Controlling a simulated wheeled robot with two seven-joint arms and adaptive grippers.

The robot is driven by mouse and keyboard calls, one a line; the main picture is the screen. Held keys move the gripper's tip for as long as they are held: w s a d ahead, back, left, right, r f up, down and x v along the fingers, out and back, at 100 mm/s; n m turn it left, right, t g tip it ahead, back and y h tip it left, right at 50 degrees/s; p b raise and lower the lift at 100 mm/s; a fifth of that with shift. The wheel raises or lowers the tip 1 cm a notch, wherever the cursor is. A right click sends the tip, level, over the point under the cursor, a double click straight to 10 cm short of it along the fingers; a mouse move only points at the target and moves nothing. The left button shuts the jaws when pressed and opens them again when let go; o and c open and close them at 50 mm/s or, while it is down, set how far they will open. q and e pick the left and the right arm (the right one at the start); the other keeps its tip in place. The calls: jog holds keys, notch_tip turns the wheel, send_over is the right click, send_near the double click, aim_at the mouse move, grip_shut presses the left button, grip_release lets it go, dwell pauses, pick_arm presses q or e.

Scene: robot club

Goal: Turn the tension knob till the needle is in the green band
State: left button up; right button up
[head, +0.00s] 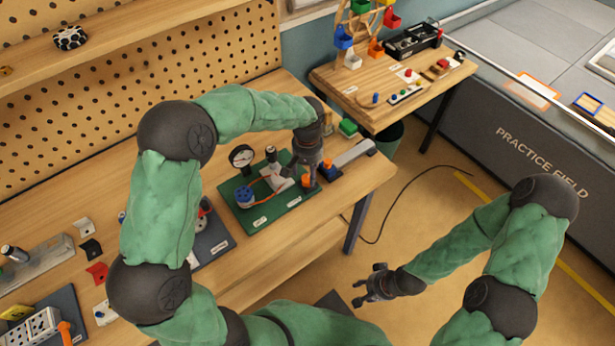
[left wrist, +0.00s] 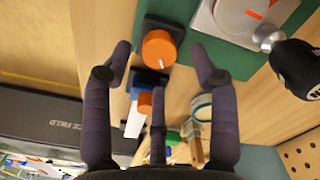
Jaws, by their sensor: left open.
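The orange tension knob (head: 306,181) is at the right end of a green board (head: 272,222) on the workbench. In the left wrist view the knob (left wrist: 159,48) has a white mark on its face and sits on a dark base. My left gripper (head: 303,170) is open over the knob, which appears between its spread fingers without visible contact. A round gauge with a white dial (head: 241,155) stands at the board's back left; its needle and green band are too small to read. My right gripper (head: 368,285) is open and empty above the floor.
A blue cylinder (head: 245,197) with an orange cord is on the board's left. Another orange part (head: 328,168) and a grey bar (head: 353,154) lie just right of the board. A second table (head: 387,110) stands beyond. Several small parts lie on the bench's left.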

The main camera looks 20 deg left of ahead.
aim_at(308, 178)
pick_arm(q)
jog(key=shift+f, duration=1.55)
jog(key=c, duration=1.2)
jog(key=shift+o, duration=0.2)
